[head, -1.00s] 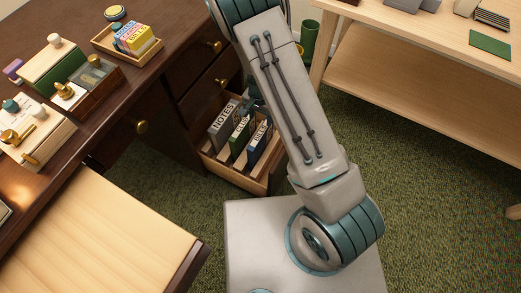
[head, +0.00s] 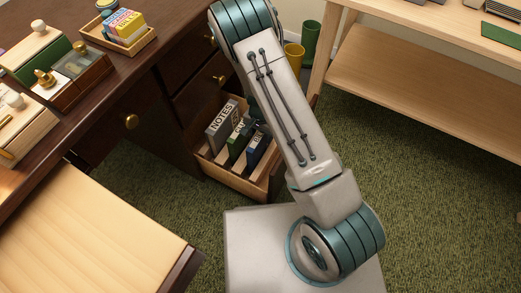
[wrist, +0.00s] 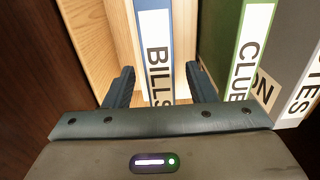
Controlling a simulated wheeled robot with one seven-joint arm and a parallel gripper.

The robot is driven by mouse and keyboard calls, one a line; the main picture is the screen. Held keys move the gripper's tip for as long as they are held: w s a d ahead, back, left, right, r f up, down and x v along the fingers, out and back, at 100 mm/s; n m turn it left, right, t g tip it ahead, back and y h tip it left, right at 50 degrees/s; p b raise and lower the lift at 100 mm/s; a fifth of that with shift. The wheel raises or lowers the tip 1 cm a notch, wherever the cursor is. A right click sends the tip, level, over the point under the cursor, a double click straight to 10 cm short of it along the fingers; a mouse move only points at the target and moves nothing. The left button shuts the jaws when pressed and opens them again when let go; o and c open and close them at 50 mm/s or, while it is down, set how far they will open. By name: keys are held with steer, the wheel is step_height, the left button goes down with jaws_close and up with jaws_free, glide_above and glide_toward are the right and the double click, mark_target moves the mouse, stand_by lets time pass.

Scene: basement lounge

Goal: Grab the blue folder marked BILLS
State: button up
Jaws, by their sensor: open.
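The blue folder marked BILLS (head: 257,150) stands upright in an open drawer (head: 236,182) of the dark desk. In the wrist view the blue folder (wrist: 154,22) shows its white label, with BILLS reading down its spine. My gripper (wrist: 158,72) is open and empty, with one finger on each side of the spine. I cannot tell whether the fingers touch it. In the head view my arm hides most of the gripper and part of the folder.
A green folder (head: 237,150), its label starting CLU, and a grey NOTES folder (head: 221,128) stand left of BILLS. They are on the right in the wrist view, close to my right finger. A wooden drawer wall (wrist: 88,28) is on the left there.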

mark_target(261, 148)
step_height(261, 148, down, 3)
steer(key=shift+r+b, duration=0.15)
steer(key=shift+b, duration=0.25)
steer(key=shift+r, duration=0.1)
steer(key=shift+c, duration=0.3)
jaws_close()
